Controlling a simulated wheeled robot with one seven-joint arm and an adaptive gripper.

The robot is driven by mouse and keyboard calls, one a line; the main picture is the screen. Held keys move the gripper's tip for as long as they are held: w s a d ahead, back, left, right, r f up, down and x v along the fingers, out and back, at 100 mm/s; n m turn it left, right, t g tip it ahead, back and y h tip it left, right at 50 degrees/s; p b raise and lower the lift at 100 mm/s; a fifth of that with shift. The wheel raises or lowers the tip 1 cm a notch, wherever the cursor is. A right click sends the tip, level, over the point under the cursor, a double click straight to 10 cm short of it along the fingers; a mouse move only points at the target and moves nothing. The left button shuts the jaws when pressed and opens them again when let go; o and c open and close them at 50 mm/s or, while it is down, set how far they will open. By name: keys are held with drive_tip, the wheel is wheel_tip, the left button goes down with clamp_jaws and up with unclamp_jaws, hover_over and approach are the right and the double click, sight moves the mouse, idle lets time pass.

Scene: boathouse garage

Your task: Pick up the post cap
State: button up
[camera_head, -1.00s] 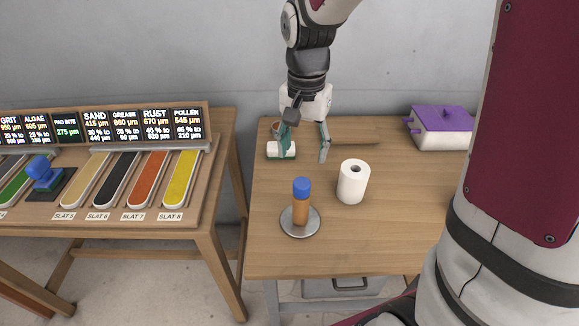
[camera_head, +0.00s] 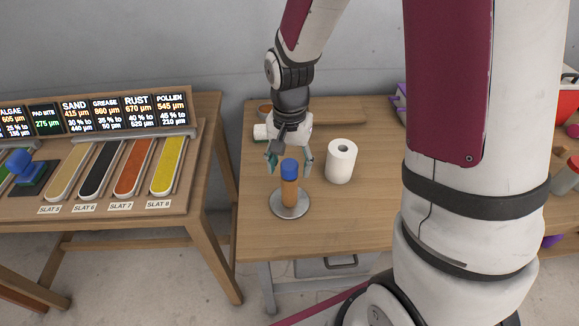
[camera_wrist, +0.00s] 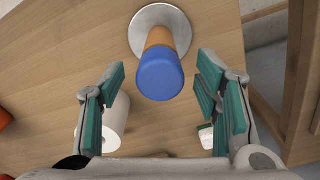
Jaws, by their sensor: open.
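The post cap (camera_head: 289,167) is a blue cap on top of an orange-brown post (camera_head: 289,192). The post stands upright on a round metal base plate (camera_head: 290,211) on the wooden table. In the wrist view the blue cap (camera_wrist: 160,78) is seen from above, ahead of the fingertips and roughly midway across the gap. My gripper (camera_head: 290,164) is open, with its green-padded fingers just behind the cap in the head view. In the wrist view the fingers (camera_wrist: 161,85) are wide apart, and neither appears to touch the cap.
A white paper roll (camera_head: 340,163) stands right of the post. A white and green object (camera_head: 261,132) lies behind my gripper, near a wooden board (camera_head: 338,110). The left table holds coloured slats (camera_head: 132,167) and a blue-handled stamp (camera_head: 22,166). The front of the table is clear.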

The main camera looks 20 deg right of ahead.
drive_tip(key=c, duration=1.1)
drive_tip(key=shift+o, duration=0.2)
